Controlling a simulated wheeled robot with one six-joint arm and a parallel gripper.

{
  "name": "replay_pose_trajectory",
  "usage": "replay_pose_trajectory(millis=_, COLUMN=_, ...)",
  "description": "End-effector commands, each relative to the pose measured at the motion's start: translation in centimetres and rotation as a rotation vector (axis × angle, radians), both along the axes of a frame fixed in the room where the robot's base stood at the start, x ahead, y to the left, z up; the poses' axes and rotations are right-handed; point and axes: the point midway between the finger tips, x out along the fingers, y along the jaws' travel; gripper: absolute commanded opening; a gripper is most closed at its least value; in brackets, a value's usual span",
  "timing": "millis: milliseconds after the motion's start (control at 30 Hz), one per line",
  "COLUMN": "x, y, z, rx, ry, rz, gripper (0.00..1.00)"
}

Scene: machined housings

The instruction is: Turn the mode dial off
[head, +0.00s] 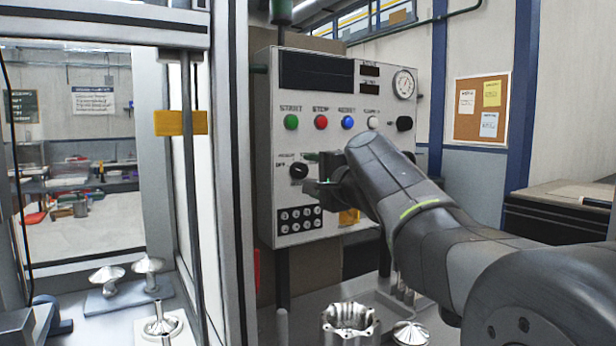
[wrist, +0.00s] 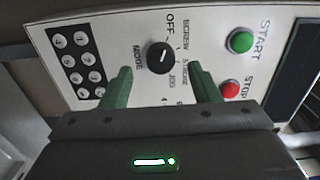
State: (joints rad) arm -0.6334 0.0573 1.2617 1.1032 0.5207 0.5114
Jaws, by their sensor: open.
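The mode dial (head: 299,171) is a round black knob on the front of the grey control panel, below the row of buttons. It also shows in the wrist view (wrist: 160,57), with the word OFF at its upper left and MODE at its left. A pale mark shows on the knob, but I cannot tell exactly which label it points to. My gripper (head: 314,173) is just right of the dial in the head view. In the wrist view its two green fingers (wrist: 158,76) are open and spread to either side below the dial, apart from it.
The panel (head: 345,205) has a green START button (head: 291,122), a red STOP button (head: 321,122), a blue button (head: 348,122), a keypad (head: 298,219) and a gauge (head: 404,84). Machined parts (head: 347,324) stand below. A machine door frame (head: 232,180) rises at left.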

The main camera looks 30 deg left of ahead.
Motion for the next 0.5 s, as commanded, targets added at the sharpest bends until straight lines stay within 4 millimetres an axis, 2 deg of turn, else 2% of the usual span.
replay_pose_trajectory(millis=100, x=-1.3, y=-2.7, z=0.0, rx=0.003, ry=-0.003, rz=-0.005, gripper=0.56)
replay_pose_trajectory(millis=300, x=-3.2, y=-6.3, z=-0.1, rx=0.001, ry=-0.002, rz=-0.005, gripper=0.56)
replay_pose_trajectory(millis=500, x=-4.2, y=-8.3, z=0.0, rx=0.0, ry=-0.001, rz=-0.003, gripper=0.56)
